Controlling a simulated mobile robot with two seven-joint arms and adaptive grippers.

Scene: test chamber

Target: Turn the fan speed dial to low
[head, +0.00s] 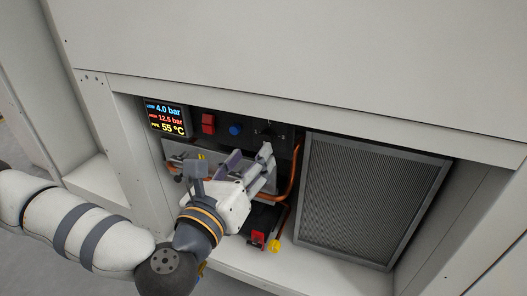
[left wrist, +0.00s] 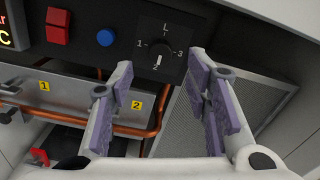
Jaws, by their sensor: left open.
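The fan speed dial (left wrist: 160,50) is a small black knob on a dark square plate, with L above, 1 at left, 3 at right and 2 below. A pale mark on it seems to point down, toward 2. In the head view the dial (head: 265,128) is small on the dark panel. My left gripper (left wrist: 161,64) is open and empty. Its purple-padded fingers stand apart below and to either side of the dial, seemingly not touching it. The left gripper (head: 250,154) also shows in the head view, in front of the panel. My right gripper is not in view.
A red rocker switch (head: 208,123) and a blue button (head: 235,129) sit left of the dial. A display (head: 166,118) is farther left. A mesh filter (head: 372,198) fills the right side. Copper pipes (head: 293,176) and a red-handled part (head: 257,239) lie below.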

